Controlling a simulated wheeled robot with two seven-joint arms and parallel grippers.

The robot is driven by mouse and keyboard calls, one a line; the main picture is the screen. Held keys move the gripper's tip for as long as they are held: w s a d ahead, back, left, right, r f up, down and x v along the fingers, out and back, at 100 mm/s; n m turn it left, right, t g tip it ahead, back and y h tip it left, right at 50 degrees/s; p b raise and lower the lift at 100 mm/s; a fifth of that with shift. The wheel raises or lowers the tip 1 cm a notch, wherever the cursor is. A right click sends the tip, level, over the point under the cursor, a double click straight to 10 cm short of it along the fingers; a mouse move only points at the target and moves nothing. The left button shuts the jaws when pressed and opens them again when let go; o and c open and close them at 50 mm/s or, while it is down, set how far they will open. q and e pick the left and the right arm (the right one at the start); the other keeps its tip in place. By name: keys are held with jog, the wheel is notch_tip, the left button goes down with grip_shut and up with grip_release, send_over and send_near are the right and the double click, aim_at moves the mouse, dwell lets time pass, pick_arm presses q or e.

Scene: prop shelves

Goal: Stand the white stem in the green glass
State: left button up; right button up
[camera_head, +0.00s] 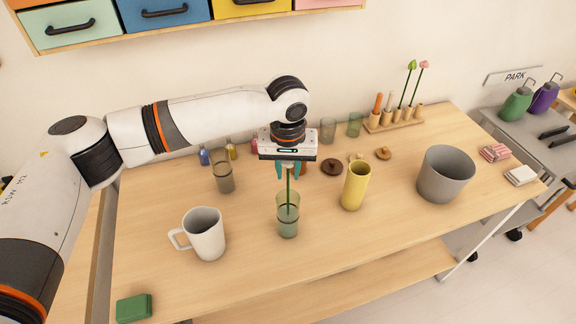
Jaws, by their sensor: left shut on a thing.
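My left gripper (289,172) points down over the middle of the table, its teal fingers shut on a thin green stem (289,186). The stem hangs about upright, and its lower part shows within the outline of the green glass (288,226). The glass stands upright on the table directly below the gripper. Whether the stem touches the glass's bottom cannot be told. The stem's top is hidden by the gripper, so no white bloom shows. My right gripper is not in view.
A yellow vase (355,188) stands just right of the glass, and a white mug (204,236) to its left. A smoky glass (223,178) is behind the mug. A grey pot (445,176) and a wooden rack (394,123) with stems stand further right. The front middle is clear.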

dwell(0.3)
pick_arm(q)
jog(key=o, duration=1)
jog(key=shift+r, duration=0.15)
jog(key=r, duration=0.4)
jog(key=r+b, duration=0.1)
jog(key=r, duration=0.2)
jog(key=s+r+b, duration=0.1)
jog(key=r, duration=0.3)
jog(key=shift+r, duration=0.35)
